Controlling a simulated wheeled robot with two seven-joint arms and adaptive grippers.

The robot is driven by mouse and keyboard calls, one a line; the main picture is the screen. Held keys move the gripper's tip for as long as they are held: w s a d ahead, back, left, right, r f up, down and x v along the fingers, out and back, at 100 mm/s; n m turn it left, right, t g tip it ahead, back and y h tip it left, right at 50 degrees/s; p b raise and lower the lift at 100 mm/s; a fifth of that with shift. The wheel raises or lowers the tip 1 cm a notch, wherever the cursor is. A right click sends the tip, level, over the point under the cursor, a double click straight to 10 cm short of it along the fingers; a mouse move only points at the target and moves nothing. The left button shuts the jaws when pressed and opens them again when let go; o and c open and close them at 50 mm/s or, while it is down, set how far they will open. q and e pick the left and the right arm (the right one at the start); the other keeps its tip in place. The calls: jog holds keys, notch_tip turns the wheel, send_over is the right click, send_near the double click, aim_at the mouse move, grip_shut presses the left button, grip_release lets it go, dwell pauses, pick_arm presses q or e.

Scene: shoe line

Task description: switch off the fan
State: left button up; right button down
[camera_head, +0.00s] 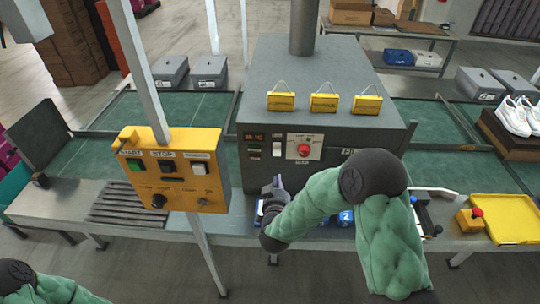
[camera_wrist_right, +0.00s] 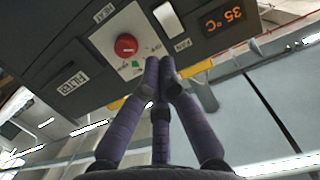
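The fan switch is a pale rocker on the front of the dark grey machine (camera_head: 330,80), left of the red knob (camera_head: 304,150). It shows in the head view (camera_head: 277,149) and larger in the right wrist view (camera_wrist_right: 168,22), beside a FAN label (camera_wrist_right: 182,45). I cannot tell its position. My right gripper (camera_head: 275,184) is below and in front of this panel; in the wrist view its purple fingers (camera_wrist_right: 165,68) are together and empty, pointing toward the switch, with no clear contact. My left gripper is out of view; only part of the left arm shows at lower left.
A temperature display (camera_wrist_right: 223,15) reads 35°C beside the switch. A yellow control box (camera_head: 172,168) on a post stands left of my right gripper. Three yellow tags (camera_head: 323,103) are on the machine's sloping top. A yellow tray (camera_head: 505,218) lies at the right.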

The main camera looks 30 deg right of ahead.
aim_at(279, 154)
dwell(0.3)
jog(key=b+x, duration=0.1)
jog(key=x, duration=1.3)
jog(key=shift+s, duration=0.1)
